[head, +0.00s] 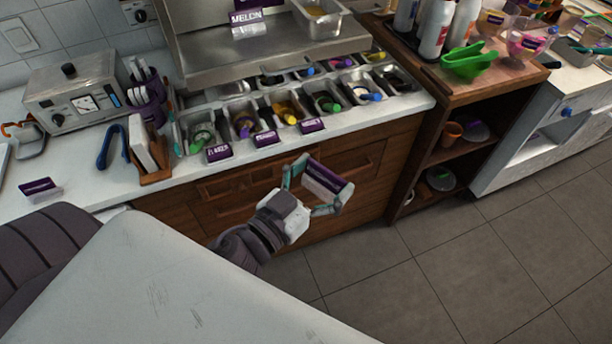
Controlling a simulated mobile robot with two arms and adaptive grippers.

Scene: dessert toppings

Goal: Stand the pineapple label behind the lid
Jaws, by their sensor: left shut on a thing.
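My left gripper (318,188) is shut on a purple and white label (328,177). It holds the label tilted in the air in front of the wooden cabinet, lower than the counter top. I cannot read its text, so I cannot tell whether it is the pineapple label. A broad steel cover (205,62), which may be the lid, stands over the back of the topping pans. A purple label reading MELON (250,22) stands upright on top of it. My right gripper is not in view.
Several labels stand along the pans' front edge, among them one label (218,153). A wooden napkin holder (155,177) and steel appliance (72,92) stand there. Green scoops (468,62) lie on the right cabinet.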

